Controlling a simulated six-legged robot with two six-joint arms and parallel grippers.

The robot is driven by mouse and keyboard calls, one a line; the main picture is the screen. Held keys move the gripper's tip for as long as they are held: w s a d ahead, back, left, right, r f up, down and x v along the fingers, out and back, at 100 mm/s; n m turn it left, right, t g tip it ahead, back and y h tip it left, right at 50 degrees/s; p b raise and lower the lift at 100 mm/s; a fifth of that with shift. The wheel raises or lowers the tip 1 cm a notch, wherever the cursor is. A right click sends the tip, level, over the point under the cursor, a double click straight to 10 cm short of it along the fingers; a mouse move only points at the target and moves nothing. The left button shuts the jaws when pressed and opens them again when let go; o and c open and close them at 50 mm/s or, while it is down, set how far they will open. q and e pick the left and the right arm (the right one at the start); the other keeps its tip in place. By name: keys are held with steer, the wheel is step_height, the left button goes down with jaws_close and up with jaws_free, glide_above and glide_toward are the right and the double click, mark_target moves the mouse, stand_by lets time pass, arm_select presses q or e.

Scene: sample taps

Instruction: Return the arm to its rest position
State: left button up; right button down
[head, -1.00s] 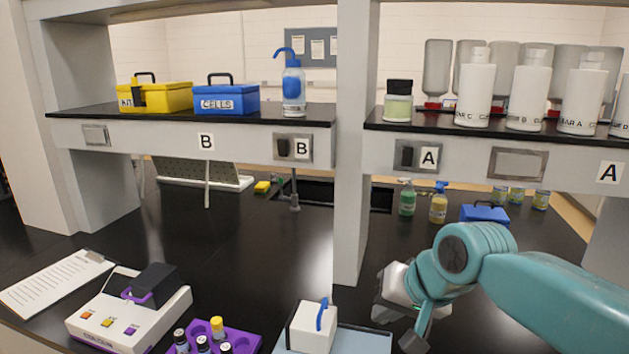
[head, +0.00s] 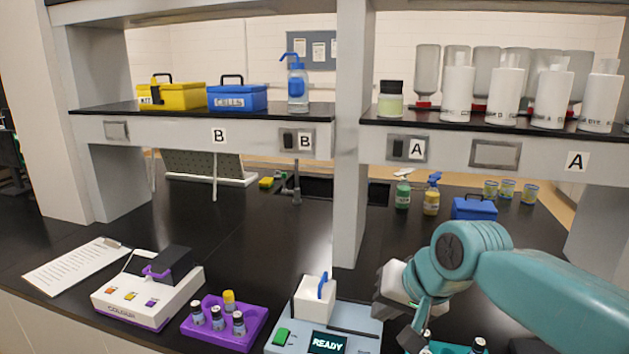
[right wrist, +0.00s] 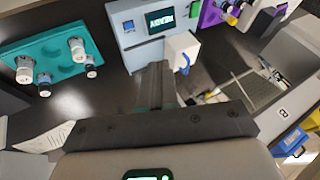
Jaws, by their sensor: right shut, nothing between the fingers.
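My right arm comes in from the right in the head view, bent at a teal joint. Its dark gripper (head: 411,338) hangs low over the bench, right of the pale blue instrument (head: 362,338) with the READY screen. In the right wrist view the fingers (right wrist: 155,88) are together with nothing between them. They point toward the instrument (right wrist: 143,50) and its white block; I cannot tell the exact gap. A teal rack (right wrist: 55,62) with several capped vials lies left of the fingers there. My left gripper is not in view.
The white colour meter (head: 130,302) and purple vial rack (head: 252,318) stand at the front left. A shelf post (head: 349,220) rises behind the instrument. Shelves (head: 275,133) with boxes and bottles run above. The black bench (head: 255,235) is clear mid-left.

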steer(key=s+f+g, duration=0.2)
steer(key=s+f, duration=0.1)
steer(key=f, duration=1.3)
steer(key=s+f+g, duration=0.1)
steer(key=s+f, duration=0.1)
steer(key=f, duration=1.3)
steer(key=s+f+g, duration=0.2)
steer(key=s+f, duration=1.2)
steer(key=s, duration=0.5)
steer(key=shift+s+d+f, duration=0.2)
steer(key=shift+s+d, duration=0.05)
steer(key=shift+s, duration=0.05)
